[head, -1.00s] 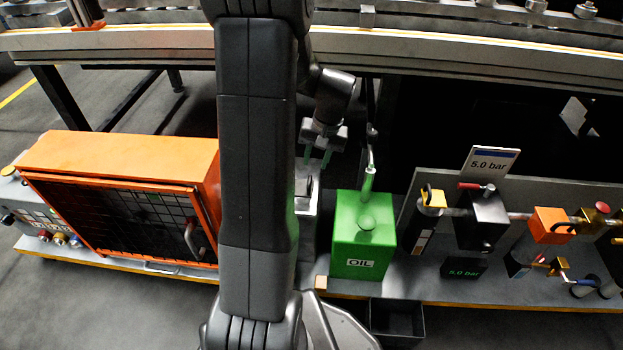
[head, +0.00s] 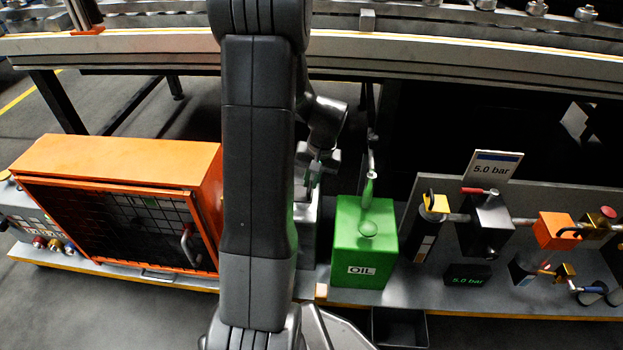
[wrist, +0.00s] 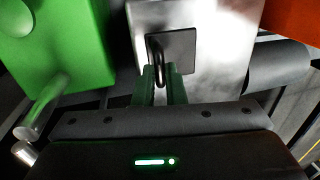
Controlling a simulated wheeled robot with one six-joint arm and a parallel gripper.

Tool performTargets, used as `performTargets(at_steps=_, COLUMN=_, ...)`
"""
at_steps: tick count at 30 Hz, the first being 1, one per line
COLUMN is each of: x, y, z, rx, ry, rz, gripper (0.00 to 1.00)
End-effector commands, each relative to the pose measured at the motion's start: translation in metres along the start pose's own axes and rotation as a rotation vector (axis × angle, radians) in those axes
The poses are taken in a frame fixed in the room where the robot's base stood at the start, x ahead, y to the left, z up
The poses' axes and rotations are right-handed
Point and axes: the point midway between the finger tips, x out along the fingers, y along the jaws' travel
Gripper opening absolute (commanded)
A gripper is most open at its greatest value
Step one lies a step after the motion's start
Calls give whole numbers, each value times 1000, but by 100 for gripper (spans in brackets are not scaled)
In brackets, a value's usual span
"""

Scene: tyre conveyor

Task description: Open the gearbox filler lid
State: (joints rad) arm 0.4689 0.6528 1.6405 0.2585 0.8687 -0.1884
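The gearbox is a pale metal box (wrist: 205,80), seen from above in the wrist view. In the head view it stands between my arm and the green oil can, partly hidden by my arm (head: 309,225). Its filler lid (wrist: 184,48) is a small dark square plate that looks flat on the top. A dark loop handle (wrist: 155,53) stands at the lid's left part. My gripper (wrist: 160,72) has its two green fingers close together, one on each side of the handle's near end. The gap between them looks filled by the handle. Contact itself is partly hidden.
A green oil can (head: 362,250) with a spout stands right of the gearbox. An orange cabinet (head: 120,160) with a mesh front stands to the left. Valves and a 5.0 bar sign (head: 492,165) are on the right. The conveyor rail (head: 450,50) runs behind.

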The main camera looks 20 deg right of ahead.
Motion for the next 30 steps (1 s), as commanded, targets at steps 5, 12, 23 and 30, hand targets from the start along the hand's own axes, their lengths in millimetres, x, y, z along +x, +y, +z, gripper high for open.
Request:
performTargets(at_steps=5, x=0, y=0, z=0, rx=0, ry=0, rz=2, gripper=0)
performTargets(at_steps=12, x=-5, y=-5, z=1, rx=-3, ry=-2, rz=51, gripper=0)
performTargets(at_steps=23, x=-13, y=-28, z=1, rx=-11, ry=-1, rz=309, gripper=0)
performTargets(at_steps=30, x=-11, y=-47, z=0, rx=-10, ry=1, rz=534, gripper=0)
